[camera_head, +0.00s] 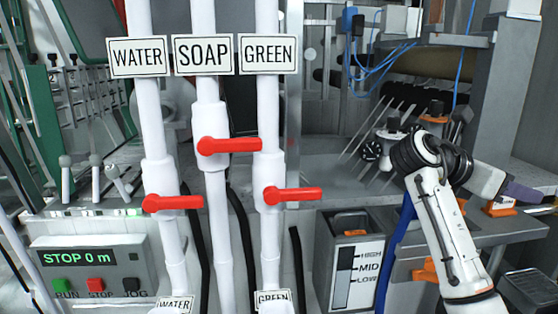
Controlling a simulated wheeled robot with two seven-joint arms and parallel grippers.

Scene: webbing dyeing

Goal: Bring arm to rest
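My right arm (446,232) rises from the lower right and bends at a black joint (430,155). From there it runs on toward the right edge, and I see no gripper fingers on it. My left arm and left gripper are not in view. Nothing of my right arm touches the valves or the control box.
Three white pipes carry signs WATER (138,57), SOAP (204,54) and GREEN (268,54), with red valve handles (172,203) (230,145) (292,195) pointing right. A control box (92,268) reads STOP 0 m. A HIGH/MID/LOW level gauge (345,270) stands left of my arm.

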